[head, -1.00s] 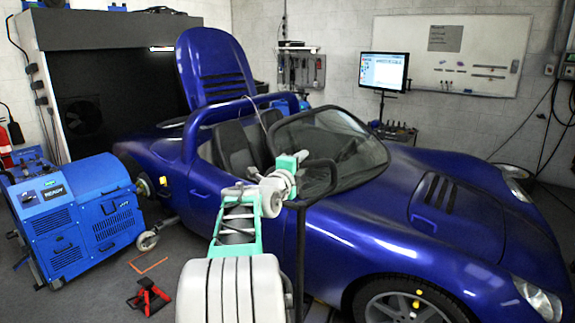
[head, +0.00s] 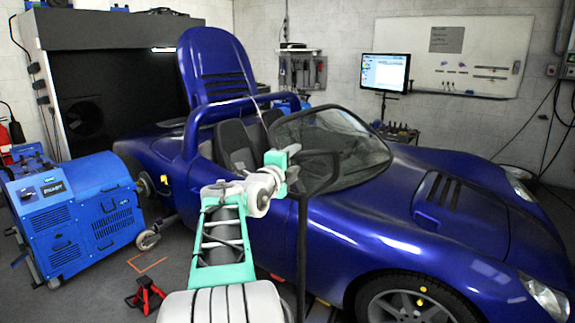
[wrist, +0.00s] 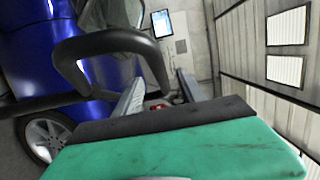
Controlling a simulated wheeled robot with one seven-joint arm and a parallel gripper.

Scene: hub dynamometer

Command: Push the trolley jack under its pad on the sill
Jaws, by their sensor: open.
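The trolley jack's black handle (head: 302,225) stands upright beside the blue car, with a loop grip at its top. In the wrist view the loop (wrist: 110,42) is large and close; one side of it runs down toward the gap between my fingers. My gripper (wrist: 160,95) is open, its two grey fingers on either side of that gap. I cannot tell whether they touch the handle. In the head view my gripper (head: 290,168) is beside the top of the handle. The jack's body is mostly hidden behind my arm and I cannot make out the sill pad.
The blue car (head: 400,225) fills the middle and right. A blue dynamometer unit (head: 80,215) stands at the left, close to the rear wheel hub. A red stand (head: 146,296) is on the floor near an orange floor mark (head: 148,262). A monitor (head: 385,73) stands behind the car.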

